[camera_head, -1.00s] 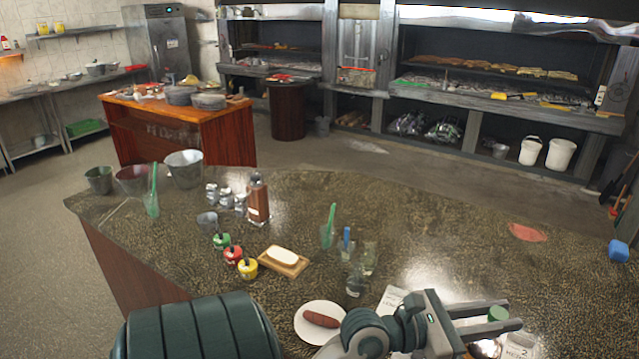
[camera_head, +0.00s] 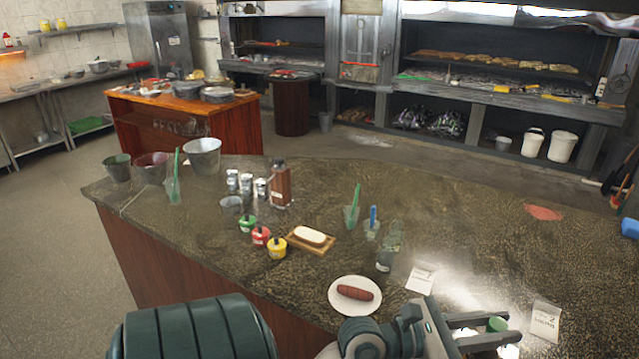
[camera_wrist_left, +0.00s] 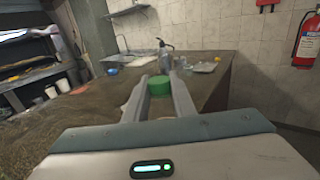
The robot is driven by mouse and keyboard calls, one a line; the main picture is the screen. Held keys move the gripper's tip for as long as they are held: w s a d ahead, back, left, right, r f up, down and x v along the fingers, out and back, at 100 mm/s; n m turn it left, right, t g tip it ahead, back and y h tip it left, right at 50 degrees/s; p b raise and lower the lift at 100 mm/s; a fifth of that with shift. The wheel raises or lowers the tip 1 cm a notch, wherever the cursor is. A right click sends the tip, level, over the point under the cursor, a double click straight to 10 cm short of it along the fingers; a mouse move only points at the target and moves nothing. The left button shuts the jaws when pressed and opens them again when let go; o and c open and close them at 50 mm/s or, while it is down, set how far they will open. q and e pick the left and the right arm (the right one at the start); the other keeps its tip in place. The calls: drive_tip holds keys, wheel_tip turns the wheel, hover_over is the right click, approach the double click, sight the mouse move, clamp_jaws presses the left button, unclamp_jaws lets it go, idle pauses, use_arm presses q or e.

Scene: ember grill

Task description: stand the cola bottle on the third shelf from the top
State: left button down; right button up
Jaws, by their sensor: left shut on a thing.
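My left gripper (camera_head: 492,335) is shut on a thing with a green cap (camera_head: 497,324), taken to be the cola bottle. The fingers hide most of its body, and only the cap and a pale bit below show. In the left wrist view the green cap (camera_wrist_left: 160,85) sits between the two fingertips. The gripper is at the near edge of the stone counter (camera_head: 440,260). My right gripper is not in view. I cannot tell which shelf is the third from the top.
A plate (camera_head: 336,307) with a sausage, a bun board (camera_head: 325,247), sauce pots, glasses and a brown bottle (camera_head: 281,186) stand on the counter. A wooden island (camera_head: 190,130) and grill bays are behind. A fire extinguisher (camera_wrist_left: 306,40) hangs on the tiled wall. Floor at left is clear.

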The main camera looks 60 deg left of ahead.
use_arm(q)
drive_tip(key=s+d+f+h+b, duration=0.1)
drive_tip(key=f+b, duration=0.4)
drive_tip(key=f, duration=0.1)
drive_tip(key=s+d+f+m+b, duration=0.1)
drive_tip(key=d+f+b, duration=0.1)
drive_tip(key=f+b, duration=0.3)
wheel_tip(320, 180, down, 2)
drive_tip(key=shift+s+d+f+g+h, duration=0.25)
drive_tip(key=shift+s+g+h, duration=0.1)
drive_tip(key=shift+g+h, duration=0.05)
drive_tip(key=shift+d, duration=0.1)
